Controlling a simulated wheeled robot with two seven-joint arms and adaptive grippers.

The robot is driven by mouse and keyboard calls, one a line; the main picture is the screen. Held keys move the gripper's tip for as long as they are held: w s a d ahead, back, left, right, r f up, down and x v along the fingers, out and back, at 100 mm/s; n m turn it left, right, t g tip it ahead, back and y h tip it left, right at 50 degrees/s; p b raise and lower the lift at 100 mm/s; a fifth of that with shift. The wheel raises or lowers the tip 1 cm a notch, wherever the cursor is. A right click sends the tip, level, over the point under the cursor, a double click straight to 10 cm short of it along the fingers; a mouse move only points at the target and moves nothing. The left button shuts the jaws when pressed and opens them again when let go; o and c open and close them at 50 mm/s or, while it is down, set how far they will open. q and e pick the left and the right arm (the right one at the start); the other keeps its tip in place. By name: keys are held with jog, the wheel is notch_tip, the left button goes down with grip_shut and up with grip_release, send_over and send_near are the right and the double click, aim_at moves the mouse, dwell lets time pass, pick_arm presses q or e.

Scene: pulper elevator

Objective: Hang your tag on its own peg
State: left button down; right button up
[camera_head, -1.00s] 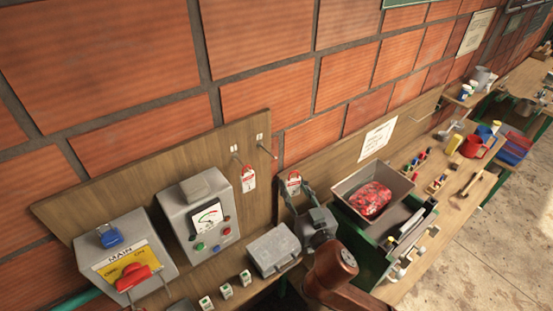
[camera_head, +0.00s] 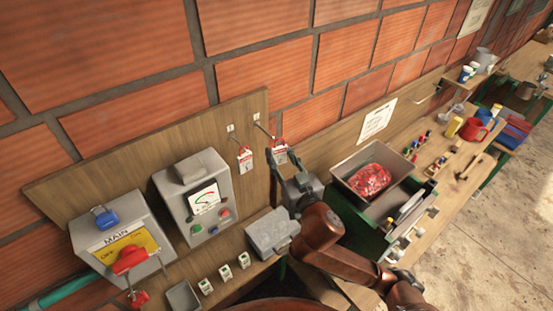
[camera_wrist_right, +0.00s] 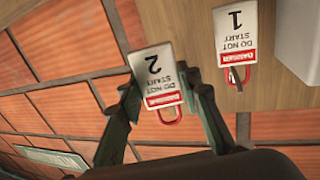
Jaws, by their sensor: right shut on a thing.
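My right gripper (camera_head: 281,155) is shut on a white and red "DO NOT START" tag numbered 2 (camera_wrist_right: 156,80); in the head view the tag (camera_head: 279,155) is upright between the fingers. Its red loop is at or beside the tip of the right peg (camera_head: 263,127) on the wooden board; I cannot tell whether it is around the peg. Tag number 1 (camera_head: 245,160) hangs from the left peg (camera_head: 234,136) and also shows in the wrist view (camera_wrist_right: 235,35). My left gripper is not in view.
A grey gauge box (camera_head: 199,197) and the MAIN switch box (camera_head: 123,240) with a red handle stand left. A grey closed box (camera_head: 271,233) sits below the pegs. A grey bin (camera_head: 346,175) with a red bundle stands right, with a posted sheet (camera_head: 376,120) behind.

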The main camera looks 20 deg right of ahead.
jog(key=shift+w+a+f+b, duration=0.2)
jog(key=shift+w+a+b, duration=0.1)
jog(key=shift+w, duration=0.5)
jog(key=shift+w+a+f+b, duration=0.15)
jog(key=shift+w+a+f, duration=0.1)
jog(key=shift+w, duration=0.55)
jog(key=shift+w+a+f+b, duration=0.2)
jog(key=shift+w+a+b, duration=0.1)
jog(key=shift+w, duration=0.5)
jog(key=o, duration=1.1)
